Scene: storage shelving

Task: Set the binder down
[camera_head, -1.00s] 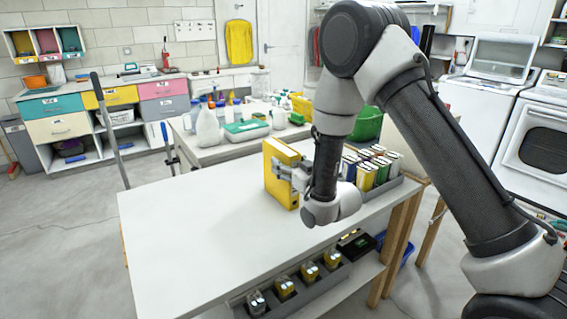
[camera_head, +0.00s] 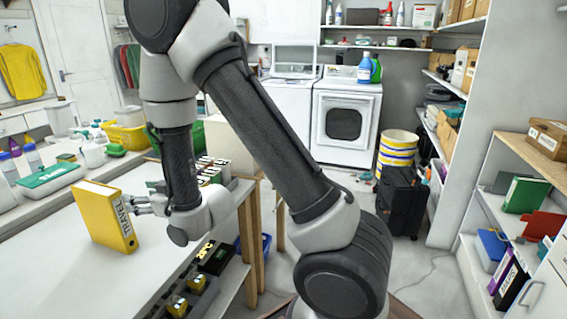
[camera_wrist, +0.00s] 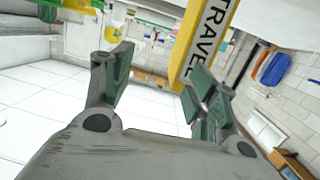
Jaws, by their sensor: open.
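The yellow binder (camera_head: 105,218), with "TRAVEL" on its spine, stands upright on the white table (camera_head: 60,275), near its right edge. My gripper (camera_head: 143,200) is just right of the binder in the head view, at about its mid height. In the wrist view the binder (camera_wrist: 207,35) is beyond the fingertips, at the upper middle. My gripper (camera_wrist: 158,80) is open there, its two fingers spread with nothing between them. The right finger overlaps the binder's lower end in that view; I cannot tell whether they touch.
Behind my gripper stand several binders in a rack (camera_head: 215,170) at the table's right end. A green-lidded box (camera_head: 48,180) and bottles stand on the table behind. A shelf (camera_head: 520,150) with binders is at right.

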